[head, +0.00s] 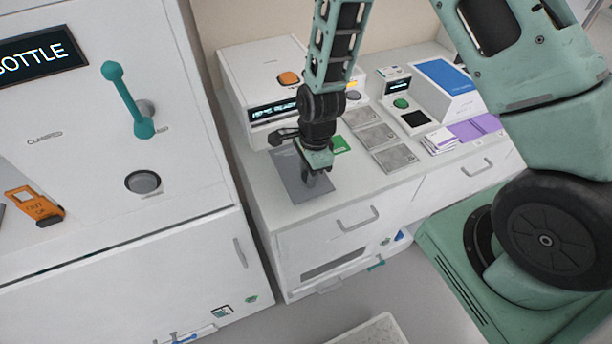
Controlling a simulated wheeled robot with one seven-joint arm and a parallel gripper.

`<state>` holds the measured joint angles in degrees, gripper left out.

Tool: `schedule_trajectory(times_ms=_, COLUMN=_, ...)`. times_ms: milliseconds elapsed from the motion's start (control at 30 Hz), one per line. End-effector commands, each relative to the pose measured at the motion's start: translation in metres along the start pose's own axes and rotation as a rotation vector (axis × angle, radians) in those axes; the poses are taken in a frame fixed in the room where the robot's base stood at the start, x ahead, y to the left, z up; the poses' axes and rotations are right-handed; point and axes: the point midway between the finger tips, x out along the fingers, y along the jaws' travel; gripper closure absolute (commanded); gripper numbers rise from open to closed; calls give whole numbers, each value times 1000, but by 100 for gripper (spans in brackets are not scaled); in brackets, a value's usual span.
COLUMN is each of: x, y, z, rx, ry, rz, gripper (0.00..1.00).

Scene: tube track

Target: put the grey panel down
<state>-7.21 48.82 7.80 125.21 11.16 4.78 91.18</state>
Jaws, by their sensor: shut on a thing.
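The grey panel (294,183) is a flat dark grey plate at the left end of the white counter (262,205). It lies flat or nearly so; I cannot tell whether it touches the counter. My gripper (316,182) reaches down from above over the panel's right part and is shut on it. My gripper and wrist hide part of the panel, and the grip point itself is small and hard to make out.
A white machine (262,82) with an orange button stands behind the panel. A green card (341,144) and several grey trays (396,158) lie to the right. A tall white cabinet (110,210) with a teal lever (127,100) stands left. Free counter is narrow.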

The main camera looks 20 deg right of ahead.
Motion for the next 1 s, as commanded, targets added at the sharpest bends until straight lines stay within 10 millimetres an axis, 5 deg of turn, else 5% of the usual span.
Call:
schedule_trajectory(times_ms=167, x=1, y=-13, z=0, rx=1, ry=0, rz=-1, gripper=98)
schedule_trajectory(times_ms=467, x=37, y=-13, z=-5, rx=0, ry=0, rz=1, gripper=98)
schedule_trajectory(times_ms=833, x=38, y=-13, z=-5, rx=0, ry=0, rz=0, gripper=98)
schedule_trajectory(times_ms=867, x=38, y=-13, z=-5, rx=0, ry=0, rz=0, gripper=69)
schedule_trajectory(times_ms=900, x=38, y=-13, z=-5, rx=0, ry=0, rz=0, gripper=58)
schedule_trajectory(times_ms=933, x=37, y=-13, z=-5, rx=0, ry=0, rz=0, gripper=50)
schedule_trajectory(times_ms=1000, x=37, y=-13, z=-5, rx=0, ry=0, rz=0, gripper=50)
